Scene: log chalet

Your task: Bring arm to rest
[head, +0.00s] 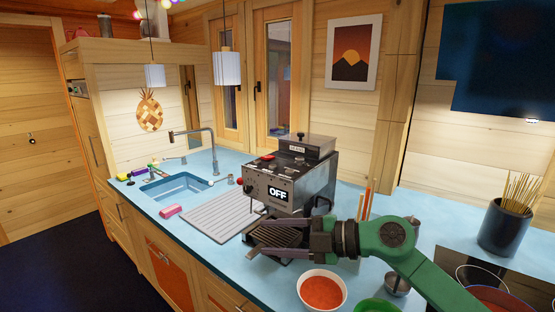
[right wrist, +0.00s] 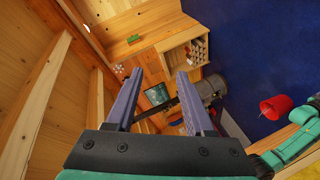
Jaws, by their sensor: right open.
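My right gripper (head: 256,238) shows in the head view at the end of my green arm, which reaches in from the lower right. It is open and empty, in front of the lower part of the grey coffee machine (head: 316,185); I cannot tell whether it touches the machine. In the right wrist view, the two fingers of the gripper (right wrist: 160,76) stand apart with nothing between them. The machine's panel reads OFF. My left gripper is not in view.
On the blue counter (head: 203,260), a bowl of red sauce (head: 321,291) stands below my right gripper. A metal cup (head: 397,284) and a green bowl (head: 377,306) are near my arm. A black holder of sticks (head: 503,230) stands right; the sink (head: 172,188) is left.

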